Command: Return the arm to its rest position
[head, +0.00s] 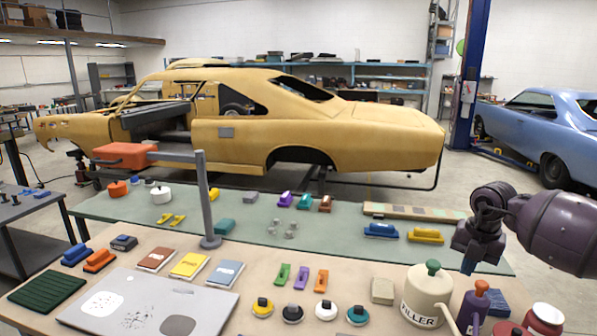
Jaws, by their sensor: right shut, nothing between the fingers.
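My right arm comes in from the right edge, dark purple-grey, with its wrist bent downward. My right gripper (468,266) points down above the right part of the bench, behind the filler can (428,293) in the picture. Its fingers are shut, with nothing held in them. The fingertips are small and dark, and I cannot tell their exact height above the bench. My left arm and gripper are not in view.
A tan bench (255,262) and a green-topped bench (330,228) carry many small tools and blocks. A purple bottle (473,308) and a red jar (543,320) stand near the gripper. A grey post (203,195) rises mid-left. A yellow car shell (240,130) stands behind.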

